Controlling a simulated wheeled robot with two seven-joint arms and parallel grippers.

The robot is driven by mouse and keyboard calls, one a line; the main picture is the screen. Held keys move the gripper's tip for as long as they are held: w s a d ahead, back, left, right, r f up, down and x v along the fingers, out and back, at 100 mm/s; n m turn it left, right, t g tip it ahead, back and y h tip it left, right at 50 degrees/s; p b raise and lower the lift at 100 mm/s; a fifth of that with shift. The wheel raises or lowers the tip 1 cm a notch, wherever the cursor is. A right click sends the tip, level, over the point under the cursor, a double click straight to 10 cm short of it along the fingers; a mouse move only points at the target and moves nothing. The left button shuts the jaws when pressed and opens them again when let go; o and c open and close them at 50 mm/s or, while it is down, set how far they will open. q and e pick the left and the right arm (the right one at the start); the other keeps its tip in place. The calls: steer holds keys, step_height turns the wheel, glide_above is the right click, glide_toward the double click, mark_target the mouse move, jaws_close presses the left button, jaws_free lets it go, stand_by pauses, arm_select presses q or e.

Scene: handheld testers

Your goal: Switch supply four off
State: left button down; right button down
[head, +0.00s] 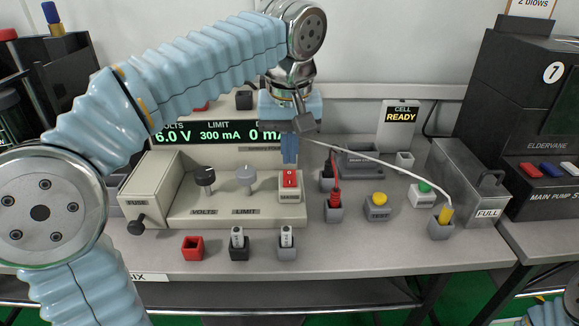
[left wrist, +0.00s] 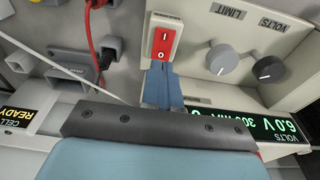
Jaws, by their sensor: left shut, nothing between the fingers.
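A beige bench supply (head: 292,208) stands on the bench with a green display (head: 215,135) reading 6.0 V, 300 mA and 0 mA. Its red rocker switch (head: 290,179) is at the right of the lower front panel; the left wrist view shows the rocker (left wrist: 162,42) marked I and O. My left gripper (head: 289,161) is shut and empty, pointing down just behind the rocker. In the left wrist view its fingertips (left wrist: 161,66) are at the O end; I cannot tell whether they touch. No label reading four is legible.
Dark and grey knobs (head: 204,178) stand left of the rocker. Red and white leads run right of it, with a yellow button (head: 377,200) and green button (head: 424,188) on small blocks. A bench-edge label (head: 137,277) ending in IX is partly hidden by my arm.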

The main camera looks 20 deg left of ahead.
mark_target(289, 173)
arm_select(q)
step_height(289, 173, up, 3)
steer(key=shift+f+p, duration=0.1)
steer(key=shift+p, duration=1.05)
steer(key=shift+r+p, duration=0.5)
steer(key=shift+r, duration=0.4)
